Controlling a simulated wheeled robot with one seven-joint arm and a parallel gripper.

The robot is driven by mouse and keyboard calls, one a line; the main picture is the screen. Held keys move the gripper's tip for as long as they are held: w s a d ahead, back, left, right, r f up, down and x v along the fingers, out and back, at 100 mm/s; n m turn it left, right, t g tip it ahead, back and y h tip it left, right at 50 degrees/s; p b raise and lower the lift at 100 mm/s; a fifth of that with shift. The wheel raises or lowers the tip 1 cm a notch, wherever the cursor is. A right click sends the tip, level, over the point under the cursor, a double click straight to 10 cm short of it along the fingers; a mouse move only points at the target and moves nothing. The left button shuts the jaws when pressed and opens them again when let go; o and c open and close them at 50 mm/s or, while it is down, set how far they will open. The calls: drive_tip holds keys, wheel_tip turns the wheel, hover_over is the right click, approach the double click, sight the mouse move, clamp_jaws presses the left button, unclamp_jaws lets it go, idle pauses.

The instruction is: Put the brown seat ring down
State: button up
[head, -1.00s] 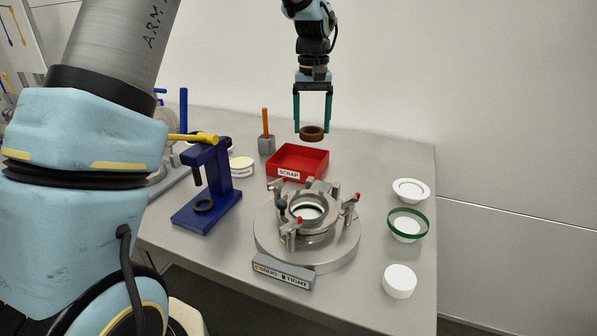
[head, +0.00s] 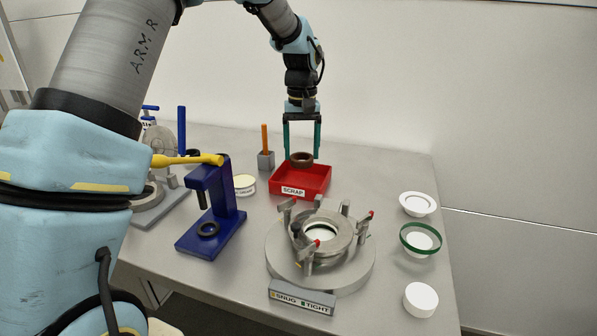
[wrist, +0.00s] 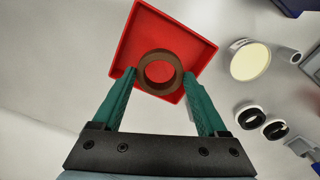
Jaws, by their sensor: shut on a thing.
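The brown seat ring (head: 302,159) is held between the green fingertips of my gripper (head: 302,156). In the wrist view the ring (wrist: 146,82) sits between the two fingers of the gripper (wrist: 158,82), with the red tray behind it. The red tray labelled SCRAP (head: 318,184) stands on the table under the ring. It also shows in the wrist view (wrist: 194,48). The ring is over the tray; whether it touches the tray floor I cannot tell.
A grey block with an orange stick (head: 266,158) stands left of the tray. A blue press (head: 215,205) stands nearer left. A metal clamp fixture (head: 320,250) is in front of the tray.

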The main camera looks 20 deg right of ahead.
sight(301, 156)
drive_tip(key=shift+f+p, duration=0.65)
drive_tip(key=shift+f, duration=2.35)
drive_tip(key=shift+f, duration=0.1)
drive_tip(key=o, duration=1.3)
wheel_tip(301, 156, up, 12)
drive_tip(key=shift+r+b, duration=0.15)
drive_tip(key=shift+b, duration=1.1)
drive_tip(key=shift+w, duration=0.15)
